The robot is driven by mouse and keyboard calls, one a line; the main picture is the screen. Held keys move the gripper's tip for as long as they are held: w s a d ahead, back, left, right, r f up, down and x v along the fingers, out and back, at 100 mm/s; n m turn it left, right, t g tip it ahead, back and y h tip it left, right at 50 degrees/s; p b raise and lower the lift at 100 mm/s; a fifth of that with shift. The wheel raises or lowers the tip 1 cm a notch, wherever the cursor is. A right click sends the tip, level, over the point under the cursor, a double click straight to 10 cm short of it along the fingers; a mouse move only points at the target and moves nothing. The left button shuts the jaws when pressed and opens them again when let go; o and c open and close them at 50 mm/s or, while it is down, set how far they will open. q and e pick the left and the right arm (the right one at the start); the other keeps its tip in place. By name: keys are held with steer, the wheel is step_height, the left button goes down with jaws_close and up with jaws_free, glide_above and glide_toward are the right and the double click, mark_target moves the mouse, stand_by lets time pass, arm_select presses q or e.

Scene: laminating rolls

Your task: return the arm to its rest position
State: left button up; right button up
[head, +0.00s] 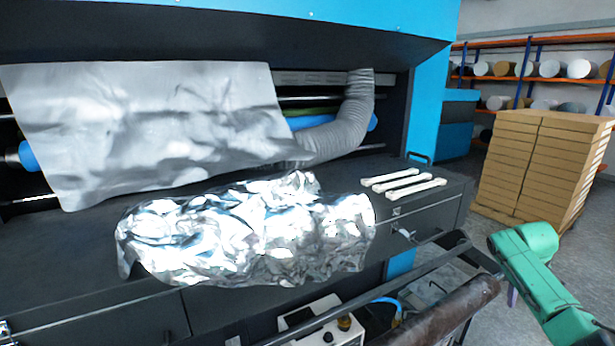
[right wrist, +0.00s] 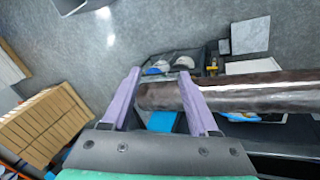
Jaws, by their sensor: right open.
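My right arm (head: 530,262), green, comes in at the lower right of the head view. Its gripper is largely hidden there, with only a bit of purple finger showing below the arm. In the right wrist view my right gripper (right wrist: 159,74) has its two purple fingers spread apart. A dark brown roll (right wrist: 250,92) shows beyond the fingers, its end between them in the picture; I cannot tell whether they touch. The roll (head: 450,312) lies slanted at the bottom of the head view, beside the arm. My left gripper is not in view.
Crumpled silver foil (head: 250,235) and several white bars (head: 405,184) lie on the dark machine ledge (head: 440,205). A silver sheet (head: 150,125) hangs from the machine's roller. Stacked cardboard boxes (head: 540,165) stand at the right. Grey floor (right wrist: 200,35) is partly clear.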

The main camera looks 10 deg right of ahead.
steer(key=s+d+f+n+h, duration=0.1)
steer(key=s+d+f+h, duration=0.1)
steer(key=s+d+f, duration=0.4)
steer(key=s+d+f+n+h, duration=0.1)
steer(key=s+d+f+h, duration=0.15)
steer(key=s+f, duration=0.5)
steer(key=s+d+f+n+t, duration=0.1)
steer(key=s+d+f+n, duration=0.2)
steer(key=s, duration=0.4)
steer(key=s+d+f+n, duration=0.1)
steer(key=s+f+n, duration=0.1)
steer(key=s+f, duration=0.35)
steer(key=s+a+f+m+y, duration=0.15)
steer(key=s+a+f, duration=0.25)
steer(key=a+f, duration=0.55)
steer(key=s+a+f+y, duration=0.2)
steer(key=s+a+f, duration=0.1)
steer(key=a+f, duration=0.65)
steer(key=s+a+f+m+g+y, duration=0.1)
steer(key=s+a+f+y, duration=0.2)
steer(key=a, duration=1.3)
steer(key=a+f+m+y, duration=0.15)
steer(key=a+f, duration=0.35)
steer(key=a, duration=1.1)
step_height(320, 180, down, 12)
steer(key=b, duration=1.1)
steer(key=shift+n+b, duration=0.3)
steer(key=shift+n, duration=0.1)
